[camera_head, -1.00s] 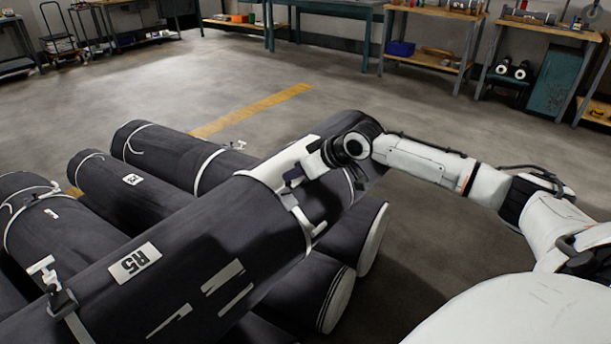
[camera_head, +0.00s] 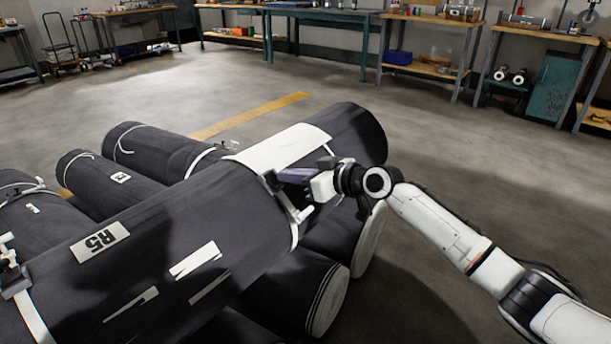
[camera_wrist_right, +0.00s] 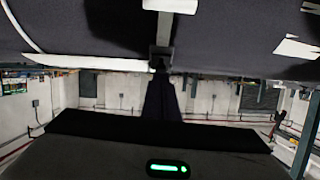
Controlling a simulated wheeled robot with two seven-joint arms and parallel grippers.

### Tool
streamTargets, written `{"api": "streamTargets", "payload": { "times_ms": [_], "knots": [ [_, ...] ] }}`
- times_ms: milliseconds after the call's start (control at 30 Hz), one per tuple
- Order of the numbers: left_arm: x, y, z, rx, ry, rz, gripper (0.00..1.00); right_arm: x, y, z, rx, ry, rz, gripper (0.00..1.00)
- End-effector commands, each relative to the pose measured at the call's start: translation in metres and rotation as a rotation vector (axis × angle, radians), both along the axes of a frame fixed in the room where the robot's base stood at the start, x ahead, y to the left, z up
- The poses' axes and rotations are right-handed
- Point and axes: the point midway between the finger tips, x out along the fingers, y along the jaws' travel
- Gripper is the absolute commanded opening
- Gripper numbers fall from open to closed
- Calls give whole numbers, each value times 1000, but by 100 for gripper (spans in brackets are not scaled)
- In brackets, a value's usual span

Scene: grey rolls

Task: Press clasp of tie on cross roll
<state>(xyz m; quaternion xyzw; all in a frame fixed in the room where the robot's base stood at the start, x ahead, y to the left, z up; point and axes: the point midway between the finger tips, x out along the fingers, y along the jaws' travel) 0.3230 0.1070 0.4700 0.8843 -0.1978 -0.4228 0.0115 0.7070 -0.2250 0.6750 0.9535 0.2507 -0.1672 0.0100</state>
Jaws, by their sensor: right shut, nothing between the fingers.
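The cross roll (camera_head: 150,262) is a thick dark roll marked R5, lying diagonally over other rolls. A white tie (camera_head: 296,232) goes around it towards its far right end. The tie's clasp (camera_head: 292,205), a white T-shaped lever with a dark base, is on the side facing my right arm. My right gripper (camera_head: 277,178) is shut and empty, its dark fingers pointing left at the upper end of the clasp. I cannot tell whether they touch. In the right wrist view the shut fingertips (camera_wrist_right: 161,58) are close under the roll and a white clasp part (camera_wrist_right: 170,5). My left gripper is out of view.
A second tie with a clasp (camera_head: 14,281) is at the roll's near left end. Several dark rolls (camera_head: 158,147) lie beneath the cross roll. Open floor (camera_head: 450,160) is to the right; workbenches (camera_head: 425,68) line the back wall.

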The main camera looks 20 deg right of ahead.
Motion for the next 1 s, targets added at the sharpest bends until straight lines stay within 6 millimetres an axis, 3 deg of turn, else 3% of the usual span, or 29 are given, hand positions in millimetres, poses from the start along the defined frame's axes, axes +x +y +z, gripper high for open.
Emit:
{"api": "streamTargets", "payload": {
  "times_ms": [1000],
  "knots": [
    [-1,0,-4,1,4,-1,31,13,3,7,0,-2,-6,0]
  ]
}}
